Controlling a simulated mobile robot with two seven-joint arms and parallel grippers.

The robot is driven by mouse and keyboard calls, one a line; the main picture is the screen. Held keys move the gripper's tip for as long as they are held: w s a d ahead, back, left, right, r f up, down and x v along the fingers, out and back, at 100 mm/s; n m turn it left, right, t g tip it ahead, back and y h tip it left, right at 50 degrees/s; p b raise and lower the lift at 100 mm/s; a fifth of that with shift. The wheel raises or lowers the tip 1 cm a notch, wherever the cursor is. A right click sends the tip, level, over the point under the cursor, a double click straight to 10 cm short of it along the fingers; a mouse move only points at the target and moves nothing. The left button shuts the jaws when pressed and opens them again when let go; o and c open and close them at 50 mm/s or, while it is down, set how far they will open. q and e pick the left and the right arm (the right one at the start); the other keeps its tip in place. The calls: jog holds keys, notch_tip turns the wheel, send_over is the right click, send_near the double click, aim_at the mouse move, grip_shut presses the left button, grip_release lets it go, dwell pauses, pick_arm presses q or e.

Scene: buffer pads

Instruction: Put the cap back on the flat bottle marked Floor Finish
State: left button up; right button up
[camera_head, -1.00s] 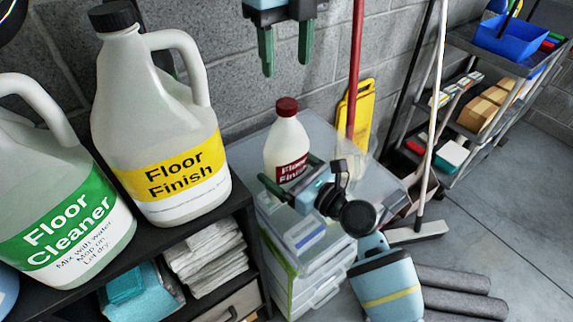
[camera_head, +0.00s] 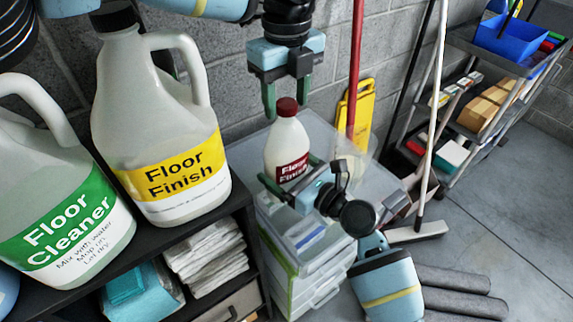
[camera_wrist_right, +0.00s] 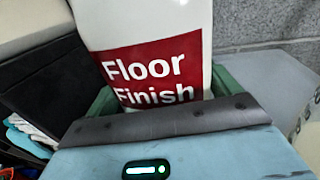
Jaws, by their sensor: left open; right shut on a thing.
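The white bottle (camera_head: 286,142) with a red label marked Floor Finish stands upright on the clear drawer unit. Its label fills the upper middle of the right wrist view (camera_wrist_right: 150,75). The red cap (camera_head: 286,106) is on top of its neck; I cannot tell whether it is fully tightened. My left gripper (camera_head: 287,104) points down over the bottle, open, its green fingers on either side of the cap. My right gripper (camera_head: 291,174) is shut on the bottle's body at the label, hiding part of it.
A large jug (camera_head: 155,130) with a yellow Floor Finish label and a Floor Cleaner jug (camera_head: 50,190) stand on the dark shelf at left. A red pole (camera_head: 354,70) and a yellow sign (camera_head: 360,115) stand behind the drawer unit (camera_head: 335,150).

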pick_arm(q)
jog(key=c, duration=1)
jog(key=shift+m, duration=1.6)
jog(key=o, duration=1.1)
